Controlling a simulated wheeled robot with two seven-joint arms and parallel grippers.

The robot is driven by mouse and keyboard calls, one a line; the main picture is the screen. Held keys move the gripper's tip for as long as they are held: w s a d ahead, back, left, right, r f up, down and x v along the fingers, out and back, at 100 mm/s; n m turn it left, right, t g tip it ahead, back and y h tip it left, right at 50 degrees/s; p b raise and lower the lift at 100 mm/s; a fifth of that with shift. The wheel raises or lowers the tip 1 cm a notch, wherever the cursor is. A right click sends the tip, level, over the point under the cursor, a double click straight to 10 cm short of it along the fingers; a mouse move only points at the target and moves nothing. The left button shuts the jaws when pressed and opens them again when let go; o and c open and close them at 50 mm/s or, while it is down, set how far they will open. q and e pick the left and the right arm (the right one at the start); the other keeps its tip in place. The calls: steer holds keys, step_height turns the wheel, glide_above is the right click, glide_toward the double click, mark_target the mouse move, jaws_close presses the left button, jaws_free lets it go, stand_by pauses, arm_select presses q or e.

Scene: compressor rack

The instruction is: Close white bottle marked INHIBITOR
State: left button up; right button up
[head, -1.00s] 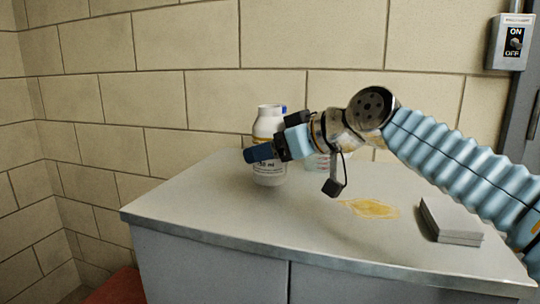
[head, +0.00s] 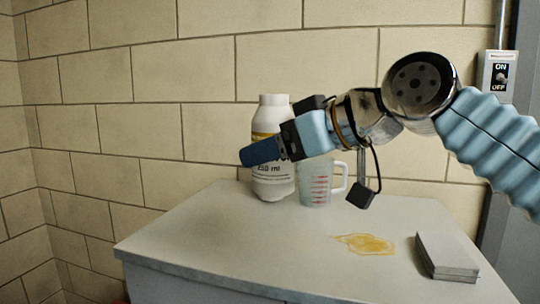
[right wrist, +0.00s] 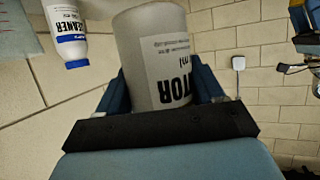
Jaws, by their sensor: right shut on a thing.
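The white INHIBITOR bottle (head: 272,180) is upright at the back of the worktop in the head view. Its narrower white top (head: 273,100) shows, but I cannot tell whether a cap is on it. My right gripper (head: 264,152) is shut around the bottle's body from the right. In the right wrist view the bottle (right wrist: 152,55) sits between the two dark blue fingers, with its label upside down. Its top is hidden there. I cannot tell whether its base touches the worktop. No loose cap shows. My left gripper is not in view.
A clear measuring cup (head: 315,185) with red marks stands just right of the bottle. A yellow spill (head: 366,244) and a grey block (head: 446,258) lie on the worktop (head: 220,235). The left front is clear.

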steer(key=shift+s+d+r, duration=0.1)
steer(key=shift+s+r, duration=0.2)
steer(key=shift+s, duration=0.45)
steer(key=shift+s+d+r, duration=0.1)
steer(key=shift+s+r, duration=0.25)
steer(key=shift+s, duration=0.35)
steer(key=shift+s+d+r, duration=0.1)
steer(key=shift+s+r, duration=0.2)
steer(key=shift+s, duration=0.45)
steer(key=o, duration=0.4)
steer(key=c, duration=0.7)
steer(key=shift+s, duration=0.1)
steer(key=shift+c, duration=0.5)
